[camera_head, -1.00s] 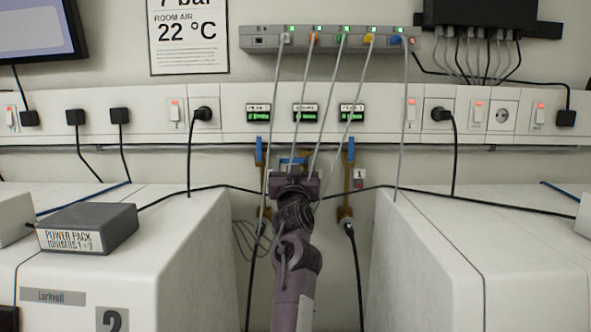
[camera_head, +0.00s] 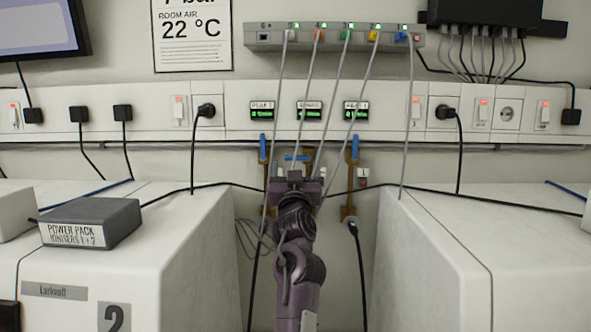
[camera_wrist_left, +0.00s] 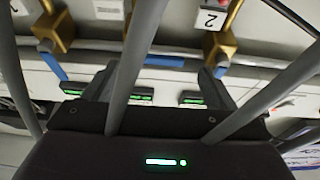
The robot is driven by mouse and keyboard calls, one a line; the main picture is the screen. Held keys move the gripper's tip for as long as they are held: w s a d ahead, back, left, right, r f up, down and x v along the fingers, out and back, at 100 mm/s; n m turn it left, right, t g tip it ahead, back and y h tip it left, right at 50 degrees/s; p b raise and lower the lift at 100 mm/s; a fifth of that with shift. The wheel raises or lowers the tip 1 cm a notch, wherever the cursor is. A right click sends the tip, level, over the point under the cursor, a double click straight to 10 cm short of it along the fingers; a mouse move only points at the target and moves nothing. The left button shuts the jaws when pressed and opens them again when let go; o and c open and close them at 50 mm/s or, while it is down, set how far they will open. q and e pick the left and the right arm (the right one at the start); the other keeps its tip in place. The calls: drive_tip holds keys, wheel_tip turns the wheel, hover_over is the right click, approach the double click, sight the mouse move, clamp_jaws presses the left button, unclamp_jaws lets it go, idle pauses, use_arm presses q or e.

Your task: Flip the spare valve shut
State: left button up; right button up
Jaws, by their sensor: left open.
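Three brass valves with blue handles sit on the wall below the displays. The left valve's handle (camera_head: 263,148) and the right valve's handle (camera_head: 354,147) stand upright. The middle valve's handle (camera_head: 296,158) lies crosswise, under the middle display (camera_head: 308,111), whose small label seems to read SPARE. My left gripper (camera_head: 296,175) is open just below and in front of this handle, hiding most of the valve body. In the left wrist view, the open fingers (camera_wrist_left: 160,80) reach toward the blue crosswise handle (camera_wrist_left: 165,60); contact cannot be told. My right gripper is out of view.
Thin grey hoses (camera_head: 312,80) hang from the top manifold (camera_head: 340,38) across the valves and close around my left gripper. White cabinets (camera_head: 150,220) and (camera_head: 430,230) flank the gap holding my arm. A power pack (camera_head: 92,222) rests on the left cabinet.

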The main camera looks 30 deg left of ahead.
use_arm(q)
drive_tip(key=b+v, duration=0.1)
drive_tip(key=v, duration=0.4)
drive_tip(key=shift+d+b, duration=0.1)
drive_tip(key=shift+b, duration=0.2)
